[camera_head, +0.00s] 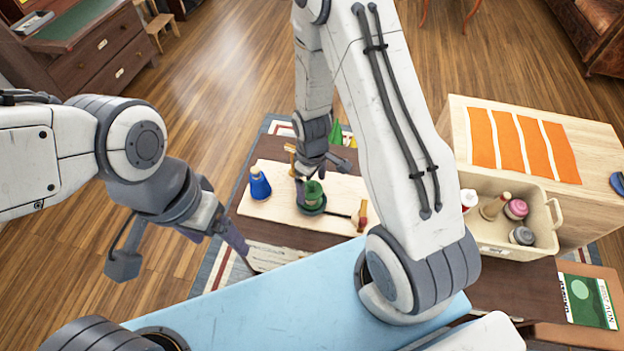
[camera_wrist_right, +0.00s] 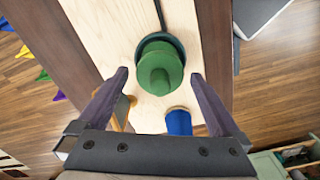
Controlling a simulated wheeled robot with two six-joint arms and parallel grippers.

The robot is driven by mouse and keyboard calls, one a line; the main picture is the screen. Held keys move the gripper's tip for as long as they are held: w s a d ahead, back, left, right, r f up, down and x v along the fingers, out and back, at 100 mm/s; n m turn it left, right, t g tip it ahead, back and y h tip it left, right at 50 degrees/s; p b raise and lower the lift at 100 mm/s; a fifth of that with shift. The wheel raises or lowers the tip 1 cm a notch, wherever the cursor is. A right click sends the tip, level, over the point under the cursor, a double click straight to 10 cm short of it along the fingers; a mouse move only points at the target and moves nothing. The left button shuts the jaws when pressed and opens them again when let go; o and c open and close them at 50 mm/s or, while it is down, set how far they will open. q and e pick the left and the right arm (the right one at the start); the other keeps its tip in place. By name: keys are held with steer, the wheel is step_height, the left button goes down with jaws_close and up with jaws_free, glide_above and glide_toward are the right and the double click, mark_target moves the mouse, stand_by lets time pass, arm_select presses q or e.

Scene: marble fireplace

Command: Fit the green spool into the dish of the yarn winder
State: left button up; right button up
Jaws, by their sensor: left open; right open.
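The green spool (camera_head: 314,188) stands upright at the dark green dish of the yarn winder (camera_head: 312,209), on a pale board. In the right wrist view the spool (camera_wrist_right: 158,70) overlaps the dish, whose dark rim (camera_wrist_right: 178,42) shows behind it; I cannot tell how deeply it sits. My right gripper (camera_head: 309,184) is at the spool. In its wrist view the open fingers (camera_wrist_right: 158,78) lie on either side of the spool, with gaps visible. My left gripper (camera_head: 238,243) is open and empty, left of the board's front edge.
A blue spool (camera_head: 260,186) stands left of the dish. A wooden-handled piece (camera_head: 361,214) lies to its right. A cream bin (camera_head: 543,236) with several items stands farther right, near orange strips (camera_head: 510,140). Bare board separates the blue spool and dish.

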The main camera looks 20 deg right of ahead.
step_height(320, 180, up, 12)
steer(key=s+a+r, duration=0.6)
steer(key=s, duration=0.3)
steer(key=s+a+r+y, duration=0.1)
steer(key=s+a+r, duration=0.5)
steer(key=s, duration=0.3)
steer(key=shift+a+n, duration=0.25)
steer(key=shift+n, duration=0.05)
